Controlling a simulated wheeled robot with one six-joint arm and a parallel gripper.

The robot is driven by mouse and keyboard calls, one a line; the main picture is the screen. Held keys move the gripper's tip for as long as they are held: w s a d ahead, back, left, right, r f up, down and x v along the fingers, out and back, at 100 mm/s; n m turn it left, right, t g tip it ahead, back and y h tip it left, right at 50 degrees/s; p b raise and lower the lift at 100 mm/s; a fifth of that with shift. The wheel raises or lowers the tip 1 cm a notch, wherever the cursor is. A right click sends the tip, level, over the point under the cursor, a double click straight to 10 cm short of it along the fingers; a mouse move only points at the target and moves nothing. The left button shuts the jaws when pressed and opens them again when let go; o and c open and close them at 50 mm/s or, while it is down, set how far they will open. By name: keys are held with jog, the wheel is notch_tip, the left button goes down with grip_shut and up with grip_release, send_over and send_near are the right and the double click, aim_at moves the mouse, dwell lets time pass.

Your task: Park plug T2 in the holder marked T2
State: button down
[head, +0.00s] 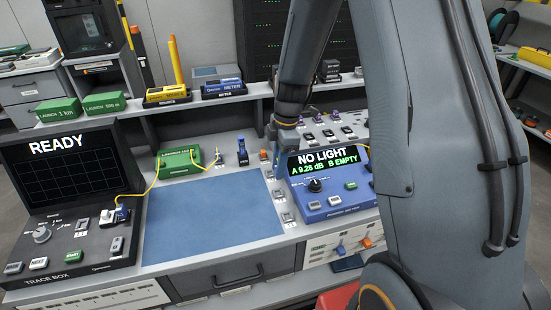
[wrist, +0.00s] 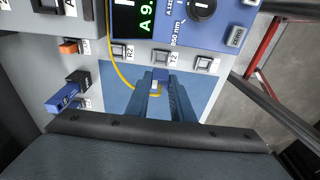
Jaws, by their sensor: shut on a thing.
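My gripper (wrist: 161,92) is shut on a small blue plug (wrist: 160,75), which carries a yellow fibre. In the wrist view the fingers point up the picture over the blue mat. A grey square holder (wrist: 161,56), with a label that looks like T2, lies just beyond the plug's tip. The plug appears apart from it, but the height between them is hard to judge.
A holder marked R2 (wrist: 122,50) and another grey holder (wrist: 204,64) flank it. The blue power meter (head: 330,190) reads NO LIGHT, B EMPTY. The yellow fibre (wrist: 113,62) runs alongside. The blue mat (head: 215,220) is clear; a trace box (head: 70,245) stands left.

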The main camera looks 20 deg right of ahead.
jog(key=shift+f+b, duration=1.9)
jog(key=shift+f, duration=1.25)
jog(key=shift+f+b, duration=0.45)
jog(key=shift+f, duration=0.05)
jog(key=c, duration=1.5)
grip_release()
jog(key=shift+o, duration=0.2)
jog(key=shift+r, duration=0.1)
notch_tip(320, 180, up, 8)
jog(key=d+b, duration=0.1)
jog(key=shift+f+b, duration=0.2)
jog(key=shift+b, duration=0.1)
jog(key=shift+s, duration=0.1)
